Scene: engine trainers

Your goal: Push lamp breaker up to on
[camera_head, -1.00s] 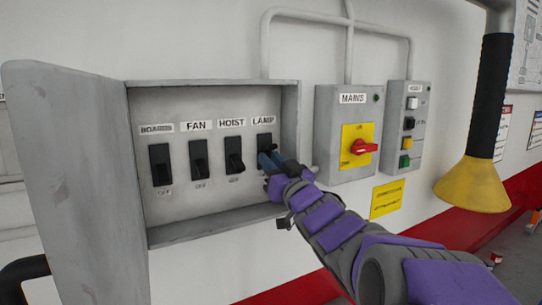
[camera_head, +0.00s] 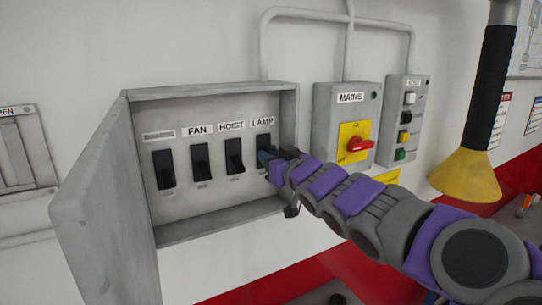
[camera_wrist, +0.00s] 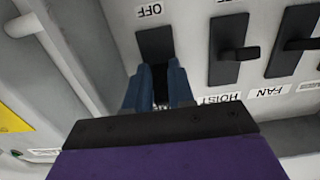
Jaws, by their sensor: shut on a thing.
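The lamp breaker (camera_head: 264,141) is a black rocker at the right end of the row inside the open grey box, under a LAMP label. My gripper (camera_head: 267,157) reaches in from the right, its blue fingers at the breaker's lower part. In the wrist view, which is upside down, the lamp breaker's dark plate (camera_wrist: 154,42) shows beside its OFF label. My gripper's blue fingers (camera_wrist: 160,88) are shut on the lamp breaker's lever, most of which they hide. I cannot tell the lever's exact position.
The hoist breaker (camera_head: 234,156) is close to the left of my fingers, then the fan breaker (camera_head: 201,162) and another breaker (camera_head: 164,169). The box's right wall is close beside my gripper. The MAINS box (camera_head: 330,120) and a hanging yellow lamp shade (camera_head: 467,178) are to the right.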

